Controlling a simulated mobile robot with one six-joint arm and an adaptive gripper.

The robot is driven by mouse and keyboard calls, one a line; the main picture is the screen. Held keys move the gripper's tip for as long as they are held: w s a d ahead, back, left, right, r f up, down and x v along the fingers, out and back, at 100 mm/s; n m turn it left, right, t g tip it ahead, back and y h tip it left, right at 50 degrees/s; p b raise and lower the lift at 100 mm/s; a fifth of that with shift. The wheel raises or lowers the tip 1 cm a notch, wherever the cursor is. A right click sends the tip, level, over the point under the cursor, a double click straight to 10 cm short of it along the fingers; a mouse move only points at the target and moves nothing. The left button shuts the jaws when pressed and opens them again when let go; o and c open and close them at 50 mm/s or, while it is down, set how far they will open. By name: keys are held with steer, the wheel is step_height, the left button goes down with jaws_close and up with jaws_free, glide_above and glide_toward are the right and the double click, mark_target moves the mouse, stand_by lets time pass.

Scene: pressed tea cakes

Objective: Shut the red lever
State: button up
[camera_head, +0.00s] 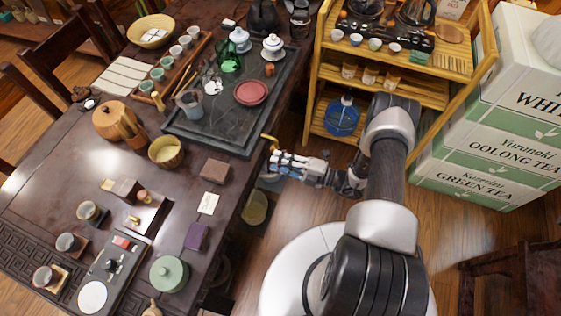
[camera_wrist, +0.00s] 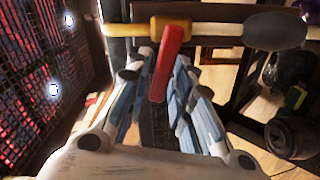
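The red lever (camera_wrist: 167,66) shows in the wrist view, mounted on a yellow pipe (camera_wrist: 134,29) that runs across the top of the picture. The lever points from the pipe back toward my wrist, roughly crosswise to the pipe. My gripper (camera_wrist: 164,63) is open, with a finger on each side of the lever. The right finger lies close to the lever; I cannot tell whether they touch. In the head view my gripper (camera_head: 276,161) is at the table's right edge, just below the yellow pipe (camera_head: 269,139). The lever cannot be made out there.
The dark table (camera_head: 60,155) on the left carries a tea tray (camera_head: 215,136), bowls, cups and boxes. A wooden shelf (camera_head: 447,72) stands behind my arm, with stacked tea cartons (camera_head: 490,145) to its right. A grey rounded piece (camera_wrist: 275,30) sits at the pipe's right end.

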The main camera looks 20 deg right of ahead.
steer(key=shift+c, duration=0.4)
jaws_close()
steer(key=shift+f+n+b, duration=0.35)
steer(key=shift+n+b, duration=0.15)
steer(key=shift+n, duration=0.1)
steer(key=shift+f+n, duration=0.25)
steer(key=shift+n, duration=0.65)
steer(key=shift+o, duration=0.4)
jaws_free()
steer(key=shift+s, duration=0.1)
